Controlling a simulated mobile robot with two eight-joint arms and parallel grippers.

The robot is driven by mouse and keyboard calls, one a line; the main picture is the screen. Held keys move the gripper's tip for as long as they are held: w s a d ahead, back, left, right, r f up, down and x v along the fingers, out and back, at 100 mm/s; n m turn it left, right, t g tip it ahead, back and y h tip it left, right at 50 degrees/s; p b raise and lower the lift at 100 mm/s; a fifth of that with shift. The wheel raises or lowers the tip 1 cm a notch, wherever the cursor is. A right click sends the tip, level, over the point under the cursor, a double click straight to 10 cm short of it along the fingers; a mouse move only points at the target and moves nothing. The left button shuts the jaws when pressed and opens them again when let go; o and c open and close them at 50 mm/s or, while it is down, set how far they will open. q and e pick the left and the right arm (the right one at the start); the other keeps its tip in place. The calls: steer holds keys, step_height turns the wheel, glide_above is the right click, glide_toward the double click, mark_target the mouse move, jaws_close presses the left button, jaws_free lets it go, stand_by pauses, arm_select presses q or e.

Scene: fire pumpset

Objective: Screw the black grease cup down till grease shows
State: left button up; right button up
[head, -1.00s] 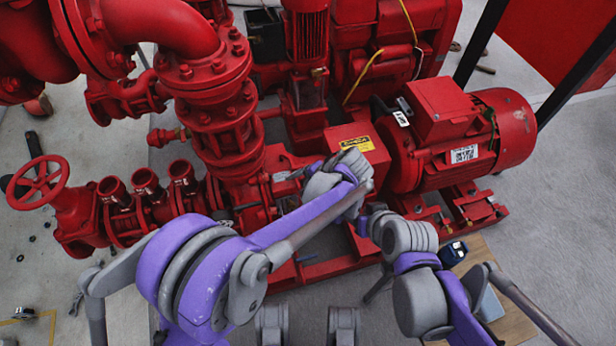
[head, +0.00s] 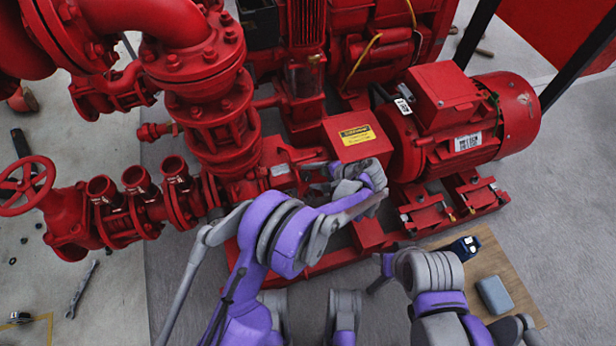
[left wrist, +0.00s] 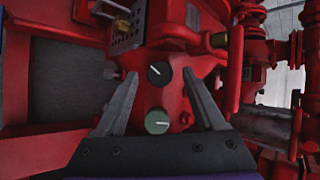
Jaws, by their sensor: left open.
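The black grease cup (left wrist: 159,74) is a round black cap with a white line across it, on the red pump housing in the left wrist view. A similar green cap (left wrist: 157,122) sits just below it, nearer my palm. My left gripper (left wrist: 160,76) is open, with one finger on each side of the black cup and visible gaps to both. No grease can be made out. In the head view my left gripper (head: 318,168) is by the pump, and the caps are hidden there. My right gripper (head: 380,277) is low at the centre right, away from the pump; its fingers are unclear.
A red motor (head: 470,125) and a red box with a yellow label (head: 355,138) stand by the pump. Red piping and a handwheel (head: 27,186) fill the left. A board (head: 492,265) with a grey box (head: 494,295) lies at the right. Open floor lies in front.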

arm_select(q)
steer(key=shift+x, duration=1.15)
jaws_close()
